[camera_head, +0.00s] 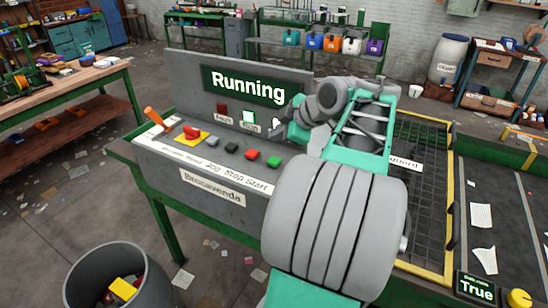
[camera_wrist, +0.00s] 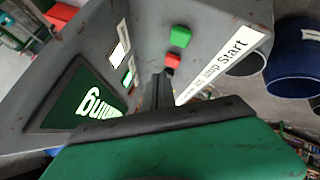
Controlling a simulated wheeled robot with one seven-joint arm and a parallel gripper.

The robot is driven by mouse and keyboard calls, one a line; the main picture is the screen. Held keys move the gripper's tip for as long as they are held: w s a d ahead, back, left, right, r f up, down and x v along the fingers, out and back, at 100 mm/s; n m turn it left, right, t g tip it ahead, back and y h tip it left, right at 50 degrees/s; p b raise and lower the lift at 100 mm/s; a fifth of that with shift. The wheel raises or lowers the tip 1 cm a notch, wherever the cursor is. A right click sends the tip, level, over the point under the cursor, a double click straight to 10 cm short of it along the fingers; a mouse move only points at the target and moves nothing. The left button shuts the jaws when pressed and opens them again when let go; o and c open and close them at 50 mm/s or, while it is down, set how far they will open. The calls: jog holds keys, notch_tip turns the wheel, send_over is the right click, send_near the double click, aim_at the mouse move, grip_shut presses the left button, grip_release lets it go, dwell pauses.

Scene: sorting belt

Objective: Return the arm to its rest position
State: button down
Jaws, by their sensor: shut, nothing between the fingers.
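My arm (camera_head: 340,205) in grey and teal reaches forward over the control console (camera_head: 225,190). My gripper (camera_head: 277,126) is shut and empty in front of the console's upright panel, above the right end of the button row. In the wrist view its dark closed fingers (camera_wrist: 160,92) show near the middle, close to the red button (camera_wrist: 172,62) and green button (camera_wrist: 180,37). I cannot tell whether the fingertips touch anything. The green display (camera_head: 245,85) reads "Running".
A red mushroom button (camera_head: 191,132) on a yellow plate and an orange-handled lever (camera_head: 154,117) stand at the console's left. A yellow-edged mesh guard (camera_head: 425,215) lies right of my arm. A grey bin (camera_head: 118,280) stands front left. Open floor lies left of the console.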

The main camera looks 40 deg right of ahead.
dwell(0.5)
jog(key=shift+m+g+y, duration=0.3)
jog(key=shift+m+g, duration=0.4)
jog(key=shift+m, duration=0.2)
jog(key=w+a, duration=0.1)
jog(key=a, duration=0.2)
jog(key=w+a+f, duration=0.1)
jog(key=a, duration=0.2)
jog(key=w+a+f, duration=0.1)
jog(key=a, duration=0.3)
jog(key=shift+a+f, duration=0.1)
jog(key=shift+f, duration=0.15)
jog(key=s+a+f+m+g, duration=0.2)
jog(key=s+a+f, duration=0.3)
jog(key=a, duration=0.5)
jog(key=s+a+f+m+g, duration=0.2)
jog(key=s+a+f+m, duration=0.3)
jog(key=a, duration=0.6)
jog(key=shift+s+f+h, duration=0.4)
jog(key=shift+s+f, duration=0.1)
jog(key=shift+s, duration=0.75)
jog(key=shift+a, duration=0.1)
